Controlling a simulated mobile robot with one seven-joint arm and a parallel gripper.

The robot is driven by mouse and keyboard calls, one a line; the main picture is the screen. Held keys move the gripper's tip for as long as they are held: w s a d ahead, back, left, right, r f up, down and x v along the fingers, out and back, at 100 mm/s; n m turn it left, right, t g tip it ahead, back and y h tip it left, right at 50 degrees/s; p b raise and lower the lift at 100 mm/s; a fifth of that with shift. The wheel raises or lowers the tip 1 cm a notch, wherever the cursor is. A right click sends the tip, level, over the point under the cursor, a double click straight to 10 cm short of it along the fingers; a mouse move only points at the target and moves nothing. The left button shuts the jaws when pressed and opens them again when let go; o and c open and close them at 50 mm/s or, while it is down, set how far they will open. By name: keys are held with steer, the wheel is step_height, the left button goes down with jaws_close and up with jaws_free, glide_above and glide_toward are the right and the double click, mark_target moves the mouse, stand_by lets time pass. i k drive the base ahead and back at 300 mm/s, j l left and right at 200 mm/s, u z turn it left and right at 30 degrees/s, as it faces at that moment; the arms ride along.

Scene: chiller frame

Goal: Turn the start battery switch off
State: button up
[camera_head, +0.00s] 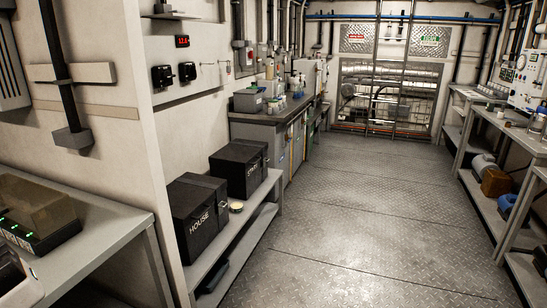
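Two black battery boxes stand on a low shelf at the left in the head view. The nearer box (199,215) reads HOUSE, and the farther box (238,168) carries lettering that looks like START. On the wall panel above them are two black switches, a left one (162,76) and a right one (187,72). Any labels on them are too small to read, so I cannot tell which is the start battery switch or how either is set. My gripper is not in view.
A red display (182,41) sits above the switches. The low shelf (268,185) juts out below the panel. A bench (95,215) with a green-lit device (38,215) stands at the near left. The metal floor (350,210) is clear between the left shelf and the right workbench (512,132).

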mark_target(193, 73)
steer(key=i, duration=2.5)
steer(key=i+u, duration=0.15)
steer(key=i, duration=0.4)
steer(key=i+l+u, duration=0.1)
steer(key=i, duration=0.45)
steer(key=u, duration=0.25)
steer(key=l, duration=0.05)
